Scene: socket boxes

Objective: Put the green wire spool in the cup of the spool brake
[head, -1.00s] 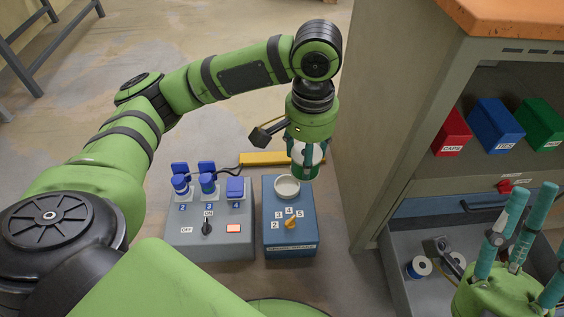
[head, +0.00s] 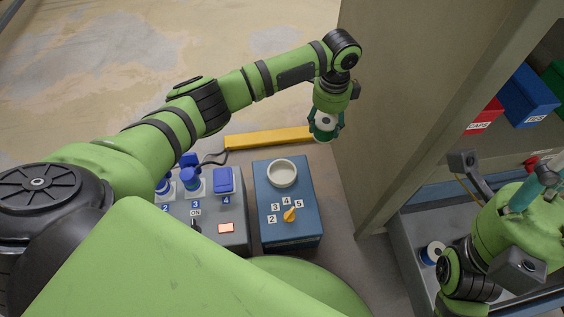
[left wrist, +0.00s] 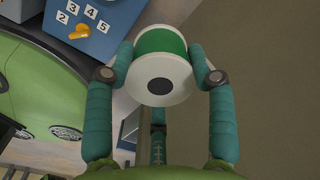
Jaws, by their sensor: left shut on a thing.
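The green wire spool (head: 325,122), with white flanges, is held in my left gripper (head: 324,128). The spool brake (head: 285,225) is a blue box with an orange knob and numbers 2 to 5. Its round white cup (head: 283,172) is on top at the far end and looks empty. The spool is beyond and to the right of the cup, apart from it. My right gripper (head: 534,185) is at the right; its opening is unclear.
A grey socket box (head: 232,240) with blue plugs stands left of the brake. A yellow bar (head: 270,139) lies behind. A cabinet wall (head: 385,130) rises close to the right of the spool. An open drawer (head: 405,245) holds another spool (head: 432,252).

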